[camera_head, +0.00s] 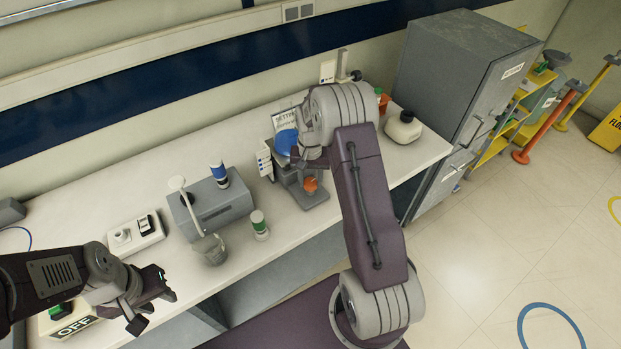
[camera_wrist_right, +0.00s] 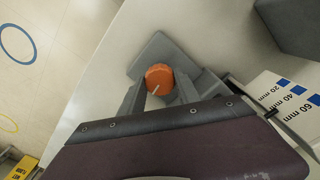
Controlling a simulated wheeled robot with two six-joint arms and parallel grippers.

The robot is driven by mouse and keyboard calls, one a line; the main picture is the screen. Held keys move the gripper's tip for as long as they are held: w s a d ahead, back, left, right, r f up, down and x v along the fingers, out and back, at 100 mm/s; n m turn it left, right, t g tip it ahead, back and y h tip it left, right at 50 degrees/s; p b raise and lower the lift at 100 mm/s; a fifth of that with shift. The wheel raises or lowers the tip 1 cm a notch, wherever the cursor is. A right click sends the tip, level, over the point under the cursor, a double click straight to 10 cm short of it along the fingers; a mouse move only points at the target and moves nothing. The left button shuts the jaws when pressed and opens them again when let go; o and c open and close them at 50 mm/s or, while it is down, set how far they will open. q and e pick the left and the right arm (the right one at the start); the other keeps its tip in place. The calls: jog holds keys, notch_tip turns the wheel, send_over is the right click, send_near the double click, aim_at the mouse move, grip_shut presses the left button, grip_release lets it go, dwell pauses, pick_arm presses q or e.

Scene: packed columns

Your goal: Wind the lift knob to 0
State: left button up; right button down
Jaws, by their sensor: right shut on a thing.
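The orange lift knob (camera_head: 311,184) is on the front of a grey lift stand (camera_head: 315,199) on the bench. In the head view my right arm hides most of that gripper. A white height scale (camera_wrist_right: 290,100) with blue marks reads 20, 40 and 60 mm; the lift's height against it is unclear. My left gripper (camera_head: 153,305) is open and empty at the lower left.
Left of the lift are a green-and-white bottle (camera_head: 259,225), a beaker (camera_head: 209,250) and a grey box (camera_head: 212,208). A switch box (camera_head: 136,235) sits further left.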

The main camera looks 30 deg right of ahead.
jog(key=n+p, duration=0.1)
jog(key=n, duration=0.4)
jog(key=shift+r+n, duration=0.1)
jog(key=shift+n, duration=0.2)
jog(key=n, duration=0.4)
jog(key=shift+w, duration=0.1)
jog(key=n, duration=0.5)
jog(key=shift+p, duration=0.4)
jog(key=shift+n, duration=2.2)
jog(key=c, duration=0.9)
grip_release()
